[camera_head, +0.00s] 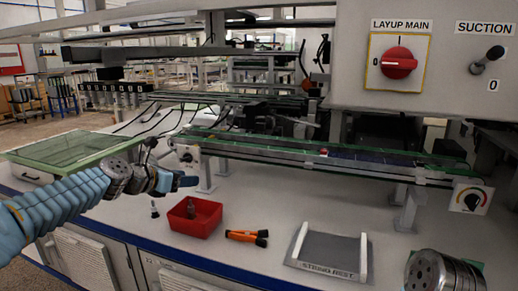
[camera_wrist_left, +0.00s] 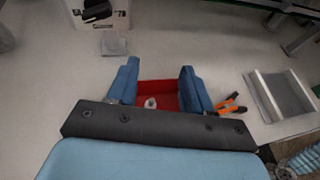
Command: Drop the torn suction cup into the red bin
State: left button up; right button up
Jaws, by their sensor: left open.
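The red bin (camera_head: 206,226) stands on the pale worktop in the head view, and its red wall (camera_wrist_left: 165,87) shows between my fingers in the left wrist view. A small dark suction cup (camera_head: 190,210) is in the bin; a pale round part (camera_wrist_left: 151,102) shows there in the wrist view. I cannot make out a tear. My right gripper is out of view.
Orange-handled pliers (camera_head: 245,237) lie right of the bin. A grey string rest tray (camera_head: 325,274) with white sides is farther right. A green-framed panel (camera_head: 65,150) is at the left. A conveyor rail (camera_head: 300,153) runs behind. The worktop around the bin is mostly clear.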

pick_arm(q)
jog(key=v, duration=1.4)
jog(key=shift+b, duration=0.4)
